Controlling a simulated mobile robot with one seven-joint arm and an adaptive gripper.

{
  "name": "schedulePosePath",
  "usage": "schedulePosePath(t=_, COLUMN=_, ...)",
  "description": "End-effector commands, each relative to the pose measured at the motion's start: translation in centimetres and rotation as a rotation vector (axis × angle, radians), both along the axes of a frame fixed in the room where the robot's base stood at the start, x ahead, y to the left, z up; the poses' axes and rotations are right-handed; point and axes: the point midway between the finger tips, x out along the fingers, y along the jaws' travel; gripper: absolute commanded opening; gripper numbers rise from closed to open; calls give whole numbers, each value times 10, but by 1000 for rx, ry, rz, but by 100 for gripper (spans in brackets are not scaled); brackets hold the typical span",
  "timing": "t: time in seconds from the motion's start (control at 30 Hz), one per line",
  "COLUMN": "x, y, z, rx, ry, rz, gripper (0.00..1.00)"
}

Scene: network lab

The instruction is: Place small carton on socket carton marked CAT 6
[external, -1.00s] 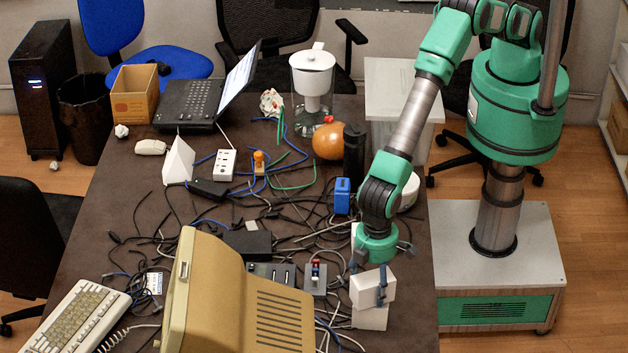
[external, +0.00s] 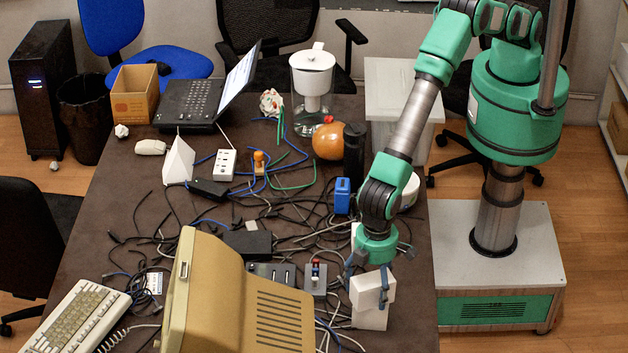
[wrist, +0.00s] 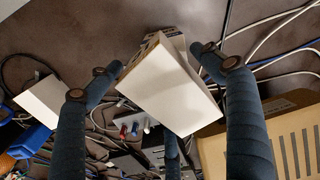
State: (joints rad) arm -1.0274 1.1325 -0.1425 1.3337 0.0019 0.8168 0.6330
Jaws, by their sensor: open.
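The small carton (external: 366,291) is a white box. It rests on a second white carton (external: 370,319), the socket carton, near the table's right front edge. The upper one sits slightly askew, and the lower one is partly covered. No CAT 6 marking is readable. My gripper (external: 372,277) points down just above and around the small carton, its fingers spread. In the wrist view the small carton (wrist: 165,92) lies between my open fingers, with gaps beside it. Part of a printed box side (wrist: 151,45) shows behind it.
A beige computer case (external: 240,300) stands left of the cartons. A grey switch box (external: 315,280) and tangled black cables lie close by. A blue object (external: 342,195) and another white box (wrist: 42,100) are near. The table's right edge is close.

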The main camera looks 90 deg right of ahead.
Motion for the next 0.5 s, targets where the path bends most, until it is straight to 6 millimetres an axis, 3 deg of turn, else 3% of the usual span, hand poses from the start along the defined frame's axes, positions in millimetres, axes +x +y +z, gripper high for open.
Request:
schedulePosePath(t=0.27, x=0, y=1, z=19, rx=1, ry=-1, rz=0, gripper=80)
schedulePosePath(t=0.5, x=1, y=1, z=52, rx=2, ry=-1, rz=0, gripper=80)
